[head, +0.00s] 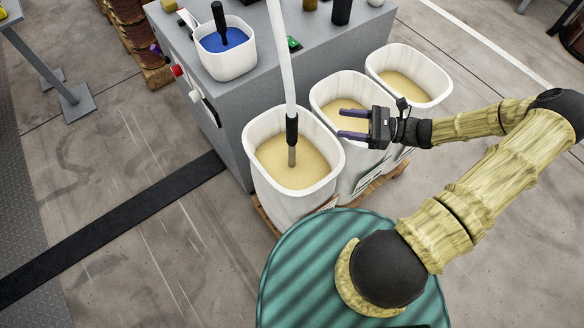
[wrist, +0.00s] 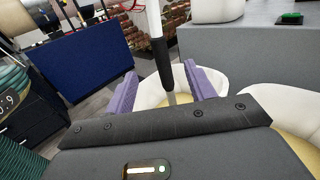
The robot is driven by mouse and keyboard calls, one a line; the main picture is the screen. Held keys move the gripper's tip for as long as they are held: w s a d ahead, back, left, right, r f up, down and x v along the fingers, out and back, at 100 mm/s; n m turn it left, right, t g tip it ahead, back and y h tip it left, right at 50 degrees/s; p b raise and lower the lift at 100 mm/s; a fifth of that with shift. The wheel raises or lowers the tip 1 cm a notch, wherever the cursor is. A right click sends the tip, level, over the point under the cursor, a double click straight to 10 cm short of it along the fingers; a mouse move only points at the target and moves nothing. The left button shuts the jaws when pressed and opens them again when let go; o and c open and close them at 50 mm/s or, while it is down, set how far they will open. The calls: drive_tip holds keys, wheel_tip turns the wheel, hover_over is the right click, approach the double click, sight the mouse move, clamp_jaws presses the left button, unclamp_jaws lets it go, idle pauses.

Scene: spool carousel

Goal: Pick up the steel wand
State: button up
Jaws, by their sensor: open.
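The steel wand (head: 292,157) stands nearly upright in the left white bin, its lower end in the tan granules. It has a black grip (head: 291,130) and a white hose (head: 283,55) rising from its top. My gripper (head: 341,124) is open and empty to the right of the wand, its purple fingers pointing left towards it with a gap between. In the wrist view the black grip (wrist: 162,62) and the grey steel (wrist: 171,98) show ahead, between the two fingers (wrist: 160,76). The wand's bottom end is hidden in the granules.
The left bin (head: 290,205) stands beside a middle bin (head: 330,90) and a right bin (head: 425,70), both with granules. Behind is a grey cabinet (head: 185,50) bearing a small white tub (head: 225,65) of blue material. Clear floor lies to the left.

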approach(292, 118)
drive_tip(key=a, duration=0.1)
drive_tip(key=w+a, duration=0.1)
drive_tip(key=a, duration=0.1)
drive_tip(key=w+a+f, duration=0.1)
drive_tip(key=shift+w+a+f+p, duration=0.1)
drive_tip(key=shift+a+f+p, duration=0.05)
drive_tip(key=shift+a+p, duration=0.25)
drive_tip(key=shift+w+a+p, duration=0.15)
drive_tip(key=shift+a+p, duration=0.05)
drive_tip(key=shift+a, duration=1.05)
drive_tip(key=shift+w+a+p, duration=0.2)
drive_tip(key=shift+a, duration=1.05)
clamp_jaws()
